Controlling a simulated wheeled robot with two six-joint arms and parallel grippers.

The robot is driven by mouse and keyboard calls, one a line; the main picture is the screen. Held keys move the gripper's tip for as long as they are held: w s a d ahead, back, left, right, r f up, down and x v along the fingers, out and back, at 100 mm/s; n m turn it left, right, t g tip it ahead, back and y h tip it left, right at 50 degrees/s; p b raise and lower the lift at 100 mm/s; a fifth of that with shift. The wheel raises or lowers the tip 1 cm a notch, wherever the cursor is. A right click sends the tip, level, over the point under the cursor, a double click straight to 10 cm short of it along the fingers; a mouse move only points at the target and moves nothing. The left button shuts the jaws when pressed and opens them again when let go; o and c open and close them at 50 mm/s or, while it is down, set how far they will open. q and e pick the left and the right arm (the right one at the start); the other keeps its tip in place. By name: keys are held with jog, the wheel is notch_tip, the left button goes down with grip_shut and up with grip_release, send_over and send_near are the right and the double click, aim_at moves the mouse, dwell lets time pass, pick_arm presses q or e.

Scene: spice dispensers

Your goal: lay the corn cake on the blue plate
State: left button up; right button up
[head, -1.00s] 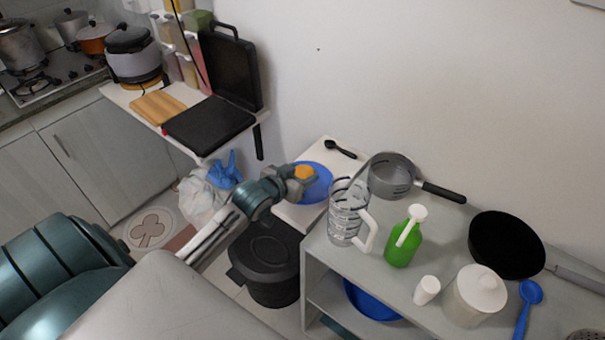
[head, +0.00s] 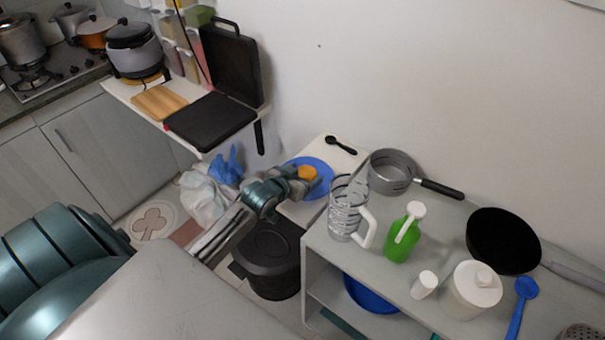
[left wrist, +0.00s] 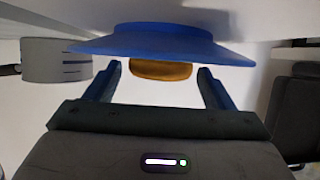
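The corn cake (head: 307,173) is a small orange-yellow disc at the blue plate (head: 322,187), which lies on a low white table. In the left wrist view the scene appears upside down; there the cake (left wrist: 160,70) lies against the face of the plate (left wrist: 150,42). My left gripper (head: 302,178) is right beside the cake, over the near side of the plate. In the left wrist view its blue fingers (left wrist: 160,82) are spread, one on each side of the cake, with a gap at both sides. My right gripper is not in view.
A black spoon (head: 340,145) lies behind the plate. A clear jug (head: 345,212), a grey pan (head: 390,172) and a green bottle (head: 402,240) stand on the shelf to the right. A black bin (head: 268,258) stands below my left arm.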

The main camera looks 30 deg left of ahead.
pick_arm(q)
jog(key=shift+r, duration=0.2)
jog(key=shift+s, duration=0.4)
jog(key=b+v, duration=0.1)
jog(key=v, duration=1)
jog(key=shift+r, duration=0.2)
jog(key=shift+s, duration=0.1)
